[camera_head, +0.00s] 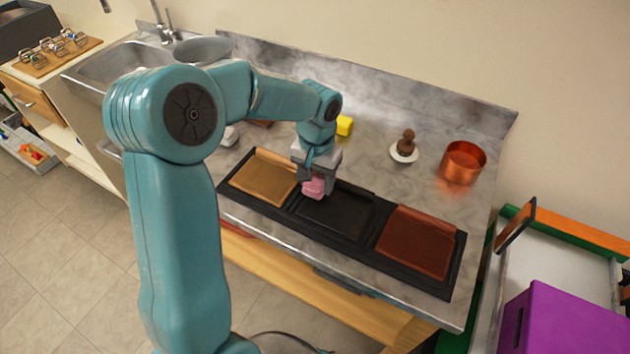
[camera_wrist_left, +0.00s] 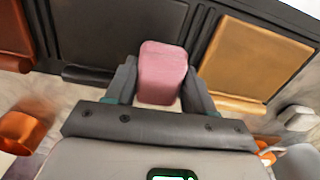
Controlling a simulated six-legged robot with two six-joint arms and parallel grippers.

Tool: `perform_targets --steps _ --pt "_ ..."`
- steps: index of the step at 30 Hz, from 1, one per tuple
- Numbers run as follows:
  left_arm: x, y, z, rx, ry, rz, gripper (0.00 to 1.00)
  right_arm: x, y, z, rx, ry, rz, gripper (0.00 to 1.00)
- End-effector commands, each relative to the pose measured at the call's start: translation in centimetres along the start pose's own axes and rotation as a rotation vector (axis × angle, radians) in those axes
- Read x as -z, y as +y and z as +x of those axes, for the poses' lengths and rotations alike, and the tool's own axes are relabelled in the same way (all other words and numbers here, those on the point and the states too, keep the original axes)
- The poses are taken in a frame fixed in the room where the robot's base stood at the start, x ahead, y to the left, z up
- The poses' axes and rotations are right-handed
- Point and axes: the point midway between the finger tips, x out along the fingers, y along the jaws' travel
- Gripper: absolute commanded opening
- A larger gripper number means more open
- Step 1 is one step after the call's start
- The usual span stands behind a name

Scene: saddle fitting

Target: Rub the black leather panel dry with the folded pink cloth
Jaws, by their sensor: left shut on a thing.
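The folded pink cloth (camera_head: 314,188) is gripped in my left gripper (camera_head: 316,178), whose jaws are shut on it. In the left wrist view the pink cloth (camera_wrist_left: 162,72) sits between the two fingers. The black leather panel (camera_head: 334,214) lies in the middle section of a dark tray (camera_head: 222,200). The cloth is over the left part of this panel, near the tan panel; whether it touches the leather I cannot tell. The black panel (camera_wrist_left: 110,35) also shows beside the cloth in the wrist view. My right gripper is not in view.
A tan panel (camera_head: 263,178) and a red-brown panel (camera_head: 415,243) lie in the tray's outer sections.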

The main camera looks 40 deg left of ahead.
Motion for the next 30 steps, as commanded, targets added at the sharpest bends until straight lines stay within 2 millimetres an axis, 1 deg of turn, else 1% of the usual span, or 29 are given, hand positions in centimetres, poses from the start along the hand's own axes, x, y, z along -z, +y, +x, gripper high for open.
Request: perform_targets --steps 1,6,21,24,30 --pt "0.0 0.1 -0.5 0.0 -0.001 0.001 0.25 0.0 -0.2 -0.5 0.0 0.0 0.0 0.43" --pt "0.0 0.1 -1.5 0.0 -0.001 0.002 0.25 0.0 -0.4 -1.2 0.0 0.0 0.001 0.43" --pt "0.2 -0.1 -6.0 -0.001 0.0 0.004 0.25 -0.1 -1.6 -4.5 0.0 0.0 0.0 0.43" --pt "0.2 -0.1 -6.2 -0.001 0.0 0.004 0.25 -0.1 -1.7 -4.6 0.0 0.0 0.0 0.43" --pt "0.2 -0.1 -6.2 -0.001 -0.001 0.004 0.25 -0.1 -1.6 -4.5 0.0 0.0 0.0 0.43"
